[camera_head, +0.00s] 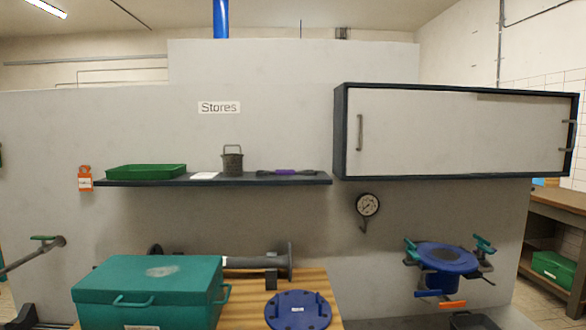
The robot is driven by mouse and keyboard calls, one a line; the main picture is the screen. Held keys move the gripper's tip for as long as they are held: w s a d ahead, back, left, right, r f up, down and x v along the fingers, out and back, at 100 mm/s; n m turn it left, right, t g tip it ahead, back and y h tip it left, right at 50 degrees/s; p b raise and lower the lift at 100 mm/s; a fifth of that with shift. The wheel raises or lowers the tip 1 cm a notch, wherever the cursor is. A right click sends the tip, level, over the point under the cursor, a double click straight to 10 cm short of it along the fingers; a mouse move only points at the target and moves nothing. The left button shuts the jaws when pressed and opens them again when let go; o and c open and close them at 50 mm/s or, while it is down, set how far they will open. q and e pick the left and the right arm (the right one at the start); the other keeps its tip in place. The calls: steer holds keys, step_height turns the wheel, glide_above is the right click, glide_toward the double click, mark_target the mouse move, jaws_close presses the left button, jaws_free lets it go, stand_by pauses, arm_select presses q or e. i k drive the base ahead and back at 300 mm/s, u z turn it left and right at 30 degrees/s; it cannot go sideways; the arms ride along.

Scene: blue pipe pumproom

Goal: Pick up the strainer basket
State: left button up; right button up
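The strainer basket (232,163) is a small dark grey cylinder with a raised loop handle. Neither of my grippers shows in the head view.
A green tray (146,171) sits on the shelf's left part. Below are a teal toolbox (148,292), a grey flanged pipe (258,263) and a blue flange cover (298,311). A wall cabinet (455,132) is right of the shelf, above a gauge (367,205) and blue strainer housing (445,258).

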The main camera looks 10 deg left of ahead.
mark_target(232, 162)
steer(key=u, duration=0.65)
steer(key=k, duration=0.1)
steer(key=z, duration=1.7)
steer(key=i, duration=0.75)
steer(key=u, duration=0.4)
steer(key=i, duration=0.6)
steer(key=u, duration=0.75)
